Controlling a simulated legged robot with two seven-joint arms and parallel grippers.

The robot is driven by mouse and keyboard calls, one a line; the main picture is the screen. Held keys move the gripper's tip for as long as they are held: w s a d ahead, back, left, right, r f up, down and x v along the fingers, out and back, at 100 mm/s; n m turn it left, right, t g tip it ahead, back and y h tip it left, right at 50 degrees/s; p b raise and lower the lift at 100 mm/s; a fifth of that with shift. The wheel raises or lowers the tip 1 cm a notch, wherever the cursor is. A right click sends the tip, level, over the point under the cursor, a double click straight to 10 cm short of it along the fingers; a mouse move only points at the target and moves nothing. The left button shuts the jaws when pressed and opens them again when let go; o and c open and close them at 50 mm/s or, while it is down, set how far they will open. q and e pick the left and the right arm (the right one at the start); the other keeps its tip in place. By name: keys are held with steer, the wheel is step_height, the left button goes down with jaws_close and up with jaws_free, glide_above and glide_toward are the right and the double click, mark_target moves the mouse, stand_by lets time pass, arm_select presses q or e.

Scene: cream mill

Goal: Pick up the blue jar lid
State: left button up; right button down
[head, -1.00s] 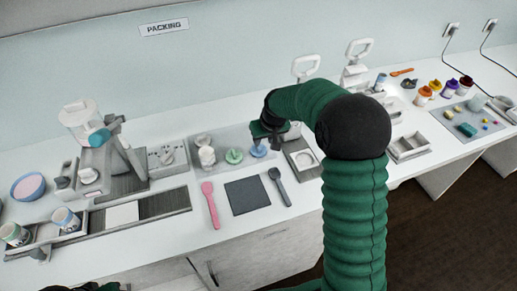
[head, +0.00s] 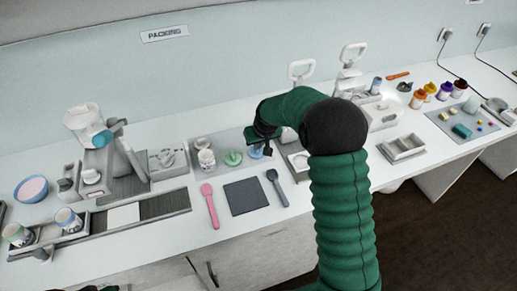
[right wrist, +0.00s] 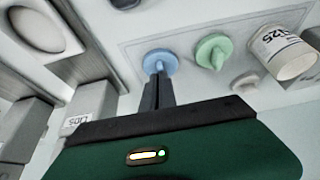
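The blue jar lid (head: 255,153) is at the right end of the grey tray (head: 219,142), beside a green lid (head: 233,158). In the right wrist view the round blue lid (right wrist: 161,61) is right at the fingertips. My right gripper (right wrist: 158,74) points at the lid with its two fingers close together, apparently shut on the lid's knob. The fingers hide most of the knob. In the head view my right gripper (head: 266,147) is small and dark beside the lid. I cannot tell whether the lid is clear of the tray. My left gripper is not in view.
The green lid (right wrist: 213,50) and a white labelled jar (right wrist: 283,52) stand close by. A dark square mat (head: 245,196), a pink spoon (head: 210,205) and a dark spoon (head: 277,187) lie in front. A device with a handle (head: 301,72) stands behind my right arm.

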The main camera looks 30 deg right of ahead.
steer(key=shift+s+a+f, duration=0.3)
steer(key=shift+a+f, duration=0.35)
steer(key=shift+f, duration=0.1)
steer(key=shift+w+r, duration=0.1)
steer(key=shift+r, duration=0.1)
steer(key=shift+w+d+r, duration=0.1)
steer(key=shift+w+r, duration=0.2)
steer(key=shift+r, duration=0.6)
steer(key=s+a, duration=0.2)
steer(key=a, duration=0.1)
steer(key=s+a+r+b, duration=0.1)
steer(key=s+a, duration=0.2)
steer(key=a, duration=0.1)
steer(key=s+a+r+b, duration=0.1)
steer(key=s+a, duration=0.2)
steer(key=a, duration=0.1)
steer(key=shift+s+a+r, duration=0.15)
steer(key=shift+s, duration=0.05)
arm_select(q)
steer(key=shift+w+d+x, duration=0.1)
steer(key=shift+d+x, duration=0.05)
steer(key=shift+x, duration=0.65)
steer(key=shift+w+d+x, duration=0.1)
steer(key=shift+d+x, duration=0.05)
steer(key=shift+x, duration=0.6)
arm_select(e)
steer(key=shift+s+a, duration=0.2)
steer(key=shift+s, duration=0.15)
